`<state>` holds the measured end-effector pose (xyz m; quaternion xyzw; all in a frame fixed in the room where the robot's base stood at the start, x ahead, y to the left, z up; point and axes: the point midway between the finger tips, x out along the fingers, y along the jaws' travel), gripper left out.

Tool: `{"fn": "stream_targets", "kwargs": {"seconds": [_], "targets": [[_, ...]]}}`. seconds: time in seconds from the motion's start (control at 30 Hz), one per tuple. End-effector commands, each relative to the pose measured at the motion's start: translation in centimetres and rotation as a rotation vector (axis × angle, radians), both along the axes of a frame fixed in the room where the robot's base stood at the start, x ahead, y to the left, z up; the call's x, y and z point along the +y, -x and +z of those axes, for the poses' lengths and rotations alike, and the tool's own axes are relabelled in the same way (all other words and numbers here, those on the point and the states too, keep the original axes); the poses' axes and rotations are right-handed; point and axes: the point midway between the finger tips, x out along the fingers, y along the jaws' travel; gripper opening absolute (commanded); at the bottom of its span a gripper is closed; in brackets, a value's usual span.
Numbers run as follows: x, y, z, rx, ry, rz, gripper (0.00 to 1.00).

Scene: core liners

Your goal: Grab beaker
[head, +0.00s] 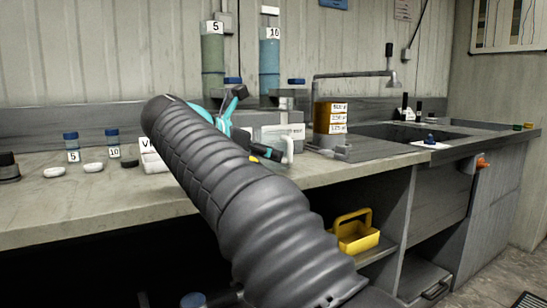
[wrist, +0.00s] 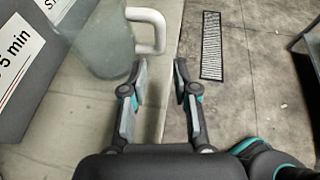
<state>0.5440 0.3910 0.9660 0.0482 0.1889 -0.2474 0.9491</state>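The beaker (wrist: 100,45) is a clear, faintly greenish vessel with a white loop handle (wrist: 150,32) at the upper left of the wrist view. It stands on the counter near the front edge. Its handle points right and sits just ahead of my fingertips. My gripper (wrist: 159,70) is open, with nothing between its fingers. In the head view the white handle (head: 288,150) shows beyond my arm, while most of the beaker and my gripper are hidden or hard to separate.
Signs, one reading "5 min" (wrist: 18,60), stand left of the beaker. Tall cylinders marked 5 (head: 212,60) and 10 (head: 270,60) stand behind. A yellow caddy (head: 355,235) sits below the counter.

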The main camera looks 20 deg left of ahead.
Motion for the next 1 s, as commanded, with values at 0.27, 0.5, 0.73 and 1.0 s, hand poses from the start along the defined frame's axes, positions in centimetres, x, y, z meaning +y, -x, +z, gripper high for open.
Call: {"fn": "stream_targets", "kwargs": {"seconds": [0.27, 0.5, 0.73, 1.0], "targets": [[-1.1, -1.9, -0.9, 0.0, -0.001, 0.0, 0.29], [-2.0, -3.4, -2.1, -0.001, -0.001, -0.002, 0.29], [-3.4, -5.7, -3.2, 0.0, -0.002, -0.002, 0.29], [-3.4, -5.9, -3.2, 0.0, -0.002, -0.001, 0.24]]}}
